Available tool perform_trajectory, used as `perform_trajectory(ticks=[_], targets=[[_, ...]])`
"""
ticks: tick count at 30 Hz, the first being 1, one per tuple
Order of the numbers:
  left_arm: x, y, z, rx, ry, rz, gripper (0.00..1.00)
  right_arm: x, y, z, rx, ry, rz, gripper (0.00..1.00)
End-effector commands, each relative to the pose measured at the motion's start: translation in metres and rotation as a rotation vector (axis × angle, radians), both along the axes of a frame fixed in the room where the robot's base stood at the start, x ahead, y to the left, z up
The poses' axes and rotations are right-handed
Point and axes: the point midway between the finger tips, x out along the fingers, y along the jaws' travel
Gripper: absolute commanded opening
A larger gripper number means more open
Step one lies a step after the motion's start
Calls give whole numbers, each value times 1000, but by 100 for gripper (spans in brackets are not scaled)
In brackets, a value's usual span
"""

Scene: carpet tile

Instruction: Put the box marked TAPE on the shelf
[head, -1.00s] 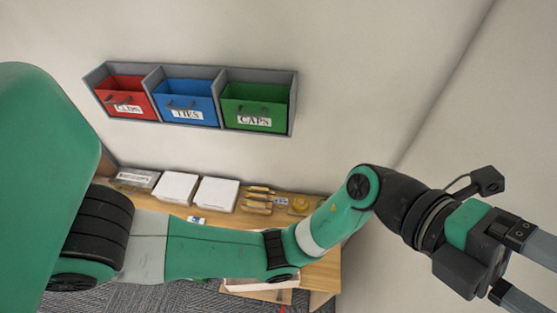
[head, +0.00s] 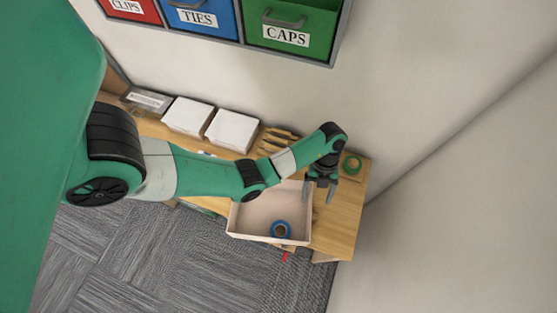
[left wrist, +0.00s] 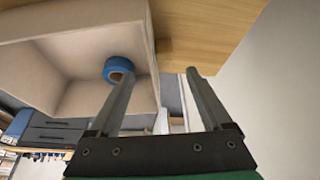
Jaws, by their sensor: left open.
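An open beige box (head: 249,228) sits at the front edge of the wooden desk, with a blue tape roll (head: 281,230) inside. No TAPE marking shows on it. In the left wrist view the box (left wrist: 75,20) and roll (left wrist: 118,69) are close by. My left gripper (head: 319,202) is open and empty at the box's right side; its fingers (left wrist: 166,75) appear on either side of the right wall, but contact is unclear. The grey wall shelf (head: 343,35) holds bins marked CLIPS, TIES and CAPS (head: 286,36); its top is cut off. My right gripper is out of view.
White boxes (head: 232,130) and a grey labelled tray (head: 147,100) stand along the back of the desk. Brown items (head: 277,140) lie beside them. Bare wall meets a corner at the right.

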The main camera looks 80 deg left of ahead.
Motion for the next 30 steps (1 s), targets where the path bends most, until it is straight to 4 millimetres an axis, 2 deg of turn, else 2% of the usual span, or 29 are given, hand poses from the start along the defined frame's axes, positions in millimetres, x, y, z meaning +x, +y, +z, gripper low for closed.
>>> perform_trajectory(ticks=[1,6,14,21,24,30], targets=[[-1,-4,-17,-2,2,-2,82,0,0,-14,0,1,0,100],[-3,-16,-41,-1,2,-2,82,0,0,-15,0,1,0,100],[-3,-20,-52,0,-1,-2,82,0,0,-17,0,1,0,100],[-1,-34,-90,-1,0,-3,82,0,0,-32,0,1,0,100],[-2,-37,-96,0,-1,-3,82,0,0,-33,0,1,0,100],[-2,-38,-96,0,-3,-2,82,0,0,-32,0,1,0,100]])
